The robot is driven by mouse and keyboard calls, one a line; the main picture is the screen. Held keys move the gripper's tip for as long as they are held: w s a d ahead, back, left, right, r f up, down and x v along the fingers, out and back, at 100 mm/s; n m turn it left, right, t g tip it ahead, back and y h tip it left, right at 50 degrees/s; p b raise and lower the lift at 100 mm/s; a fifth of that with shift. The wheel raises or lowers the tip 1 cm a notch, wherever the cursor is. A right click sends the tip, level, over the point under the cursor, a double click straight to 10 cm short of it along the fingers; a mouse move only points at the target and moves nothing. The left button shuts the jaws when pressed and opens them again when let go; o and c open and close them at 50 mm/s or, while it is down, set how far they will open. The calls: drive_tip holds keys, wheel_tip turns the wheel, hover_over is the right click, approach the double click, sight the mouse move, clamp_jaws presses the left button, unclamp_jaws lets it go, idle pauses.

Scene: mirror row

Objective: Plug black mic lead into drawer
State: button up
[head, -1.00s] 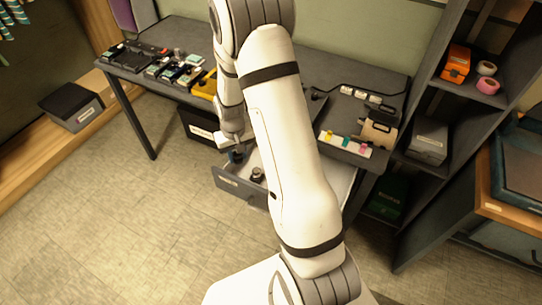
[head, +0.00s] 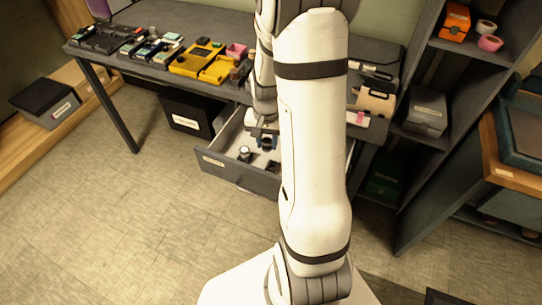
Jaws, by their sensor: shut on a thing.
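The open grey drawer (head: 238,175) sticks out from under the desk. My gripper (head: 264,134) points down over the drawer, behind my arm's forearm. It is shut on a small dark, bluish-black thing (head: 266,144), which looks like the black mic lead, though it is too small to be sure. I cannot tell whether it touches the drawer floor. Another dark round thing with a pale top (head: 245,154) lies in the drawer to the left. A further dark thing (head: 272,167) lies near the drawer front. My arm hides the drawer's right part.
The desk (head: 150,72) holds several pedals and a yellow case (head: 200,62). A black labelled bin (head: 190,113) stands under it, left of the drawer. A shelf unit (head: 425,80) stands at the right. The floor in front is clear.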

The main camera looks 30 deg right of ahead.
drive_tip(key=shift+m, duration=0.6)
drive_tip(key=shift+s+d+f+b, duration=0.25)
drive_tip(key=shift+f+b, duration=0.5)
drive_tip(key=shift+f, duration=0.25)
drive_tip(key=shift+s+d+f+b, duration=0.2)
drive_tip(key=shift+s+f+b, duration=0.1)
drive_tip(key=shift+f+b, duration=0.6)
drive_tip(key=shift+s+d+f+b, duration=0.25)
drive_tip(key=shift+f+b, duration=0.4)
drive_tip(key=shift+f, duration=0.45)
drive_tip(key=shift+a+f+b, duration=0.1)
drive_tip(key=shift+f+b, duration=0.65)
drive_tip(key=shift+f, duration=0.25)
drive_tip(key=o, duration=1)
drive_tip(key=shift+r, duration=0.1)
drive_tip(key=shift+r+p, duration=0.8)
drive_tip(key=shift+r, duration=3.05)
